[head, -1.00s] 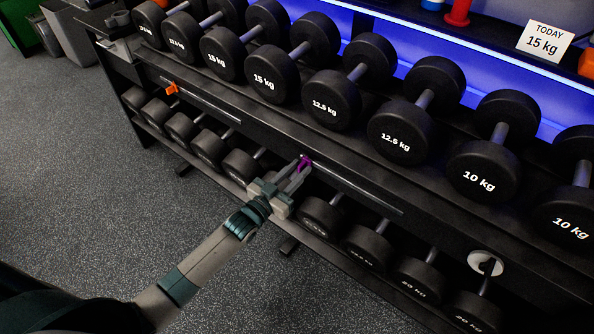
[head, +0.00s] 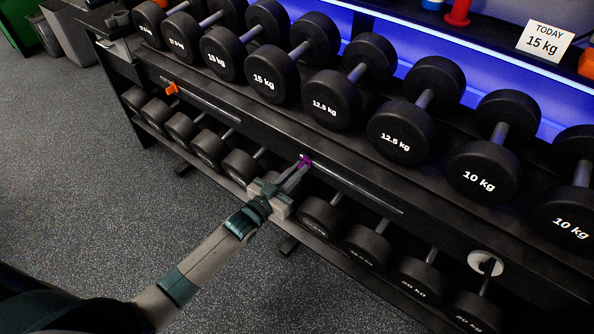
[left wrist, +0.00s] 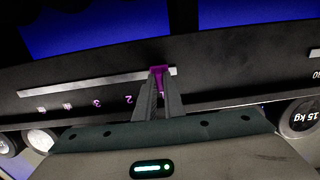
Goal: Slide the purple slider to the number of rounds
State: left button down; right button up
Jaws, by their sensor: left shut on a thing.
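The purple slider (head: 305,161) sits near the left end of its pale track (head: 355,187) on the front rail of the dumbbell rack. My left gripper (head: 301,168) reaches it from the front, its two fingers shut on it. In the left wrist view, the slider (left wrist: 159,70) shows between the fingertips of my left gripper (left wrist: 158,78), near the right end of the track (left wrist: 70,85). Small purple numerals (left wrist: 97,103) run along the rail to the left there, with a 2 nearest the fingers. The fingers cover the rail right at the slider. My right gripper is out of view.
An orange slider (head: 172,89) sits on a separate track farther left. Dumbbells fill the rack's upper shelf (head: 330,100) and lower shelf. A card (head: 544,40) reads "TODAY 15 kg". Floor in front is clear.

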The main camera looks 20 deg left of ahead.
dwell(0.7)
